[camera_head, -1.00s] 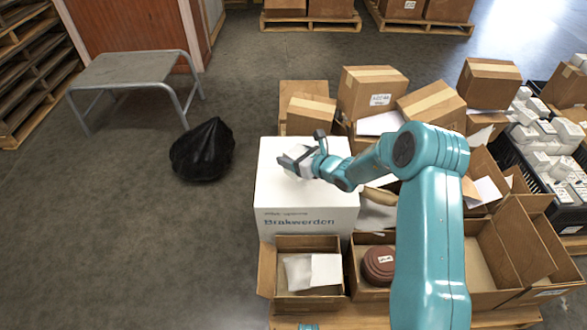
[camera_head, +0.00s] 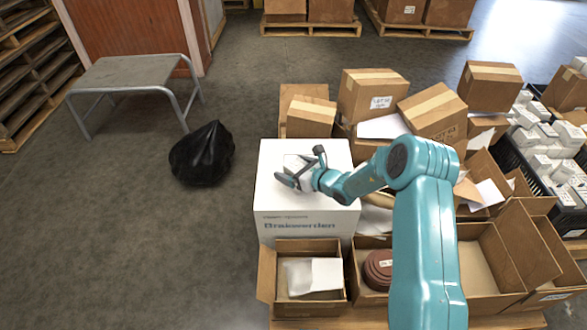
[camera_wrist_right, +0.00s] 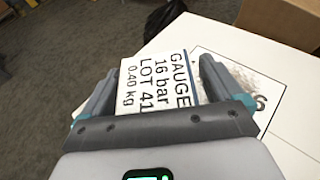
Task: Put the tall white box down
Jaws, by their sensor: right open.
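A small white box (camera_wrist_right: 148,78), printed GAUGE 16 bar LOT 41, stands between the two fingers of my right gripper (camera_wrist_right: 158,72) in the wrist view. The fingers are spread open around it. In the head view the right gripper (camera_head: 304,168) is over the top of a large white carton (camera_head: 308,228) with blue lettering. The small box appears to rest on that carton's top; its base is hidden by the gripper. A printed square marking (camera_wrist_right: 232,78) shows on the carton's top beside it. My left gripper is not in view.
Open cardboard boxes (camera_head: 310,248) stand in front and to the right. Closed cartons (camera_head: 373,92) are stacked behind. A black bag (camera_head: 203,155) and a grey metal table (camera_head: 125,72) stand to the left on clear floor. A dark crate of small white boxes is at the right.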

